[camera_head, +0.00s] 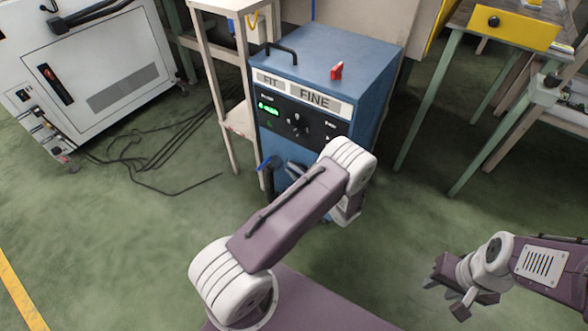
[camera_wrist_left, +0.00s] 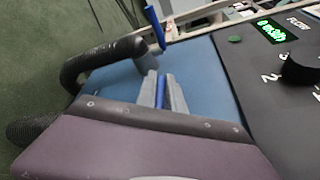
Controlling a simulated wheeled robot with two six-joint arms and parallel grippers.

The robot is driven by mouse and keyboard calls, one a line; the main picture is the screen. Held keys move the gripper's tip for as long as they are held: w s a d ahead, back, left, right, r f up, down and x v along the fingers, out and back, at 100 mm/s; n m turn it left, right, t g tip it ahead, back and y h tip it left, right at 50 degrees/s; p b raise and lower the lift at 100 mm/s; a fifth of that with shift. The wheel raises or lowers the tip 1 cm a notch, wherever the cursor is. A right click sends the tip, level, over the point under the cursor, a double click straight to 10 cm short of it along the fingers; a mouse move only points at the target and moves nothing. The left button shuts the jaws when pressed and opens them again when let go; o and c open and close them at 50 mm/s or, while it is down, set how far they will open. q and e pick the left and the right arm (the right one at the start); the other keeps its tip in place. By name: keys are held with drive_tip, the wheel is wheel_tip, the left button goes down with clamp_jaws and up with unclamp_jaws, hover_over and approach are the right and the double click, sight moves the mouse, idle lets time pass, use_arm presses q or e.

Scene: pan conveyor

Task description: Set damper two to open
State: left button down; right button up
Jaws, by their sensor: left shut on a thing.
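The blue cabinet (camera_head: 352,58) stands ahead of me, its black control panel (camera_head: 300,117) facing me. On its lower front, a blue lever (camera_head: 265,164) sits on a dark pipe (camera_head: 268,182); the left wrist view shows it too (camera_wrist_left: 155,28), free and apart from my fingers. My left gripper (camera_wrist_left: 162,93) is shut on a second blue lever (camera_wrist_left: 160,90), low on the cabinet front. My arm hides most of this spot in the head view. No damper number is readable by the levers. My right gripper (camera_head: 446,297) hangs open and empty at the lower right.
A red object (camera_head: 337,71) and a black handle (camera_head: 275,52) are on the cabinet top. A knob (camera_wrist_left: 300,68) and a green display (camera_wrist_left: 271,30) are on the panel. A white machine (camera_head: 95,65) stands left, with cables on the floor. A green-legged table (camera_head: 430,105) stands right.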

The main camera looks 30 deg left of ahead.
use_arm(q)
drive_tip(key=n+g, duration=0.1)
drive_tip(key=s+n+g+b, duration=0.1)
drive_tip(key=g, duration=0.1)
drive_tip(key=s+n+g+y, duration=0.1)
drive_tip(key=n+g, duration=0.1)
drive_tip(key=shift+s+d, duration=0.1)
drive_tip(key=shift+d, duration=0.1)
drive_tip(key=c, duration=1.7)
unclamp_jaws()
drive_tip(key=p+v, duration=0.3)
drive_tip(key=v, duration=0.6)
drive_tip(key=shift+f+p, duration=0.1)
drive_tip(key=shift+p, duration=0.2)
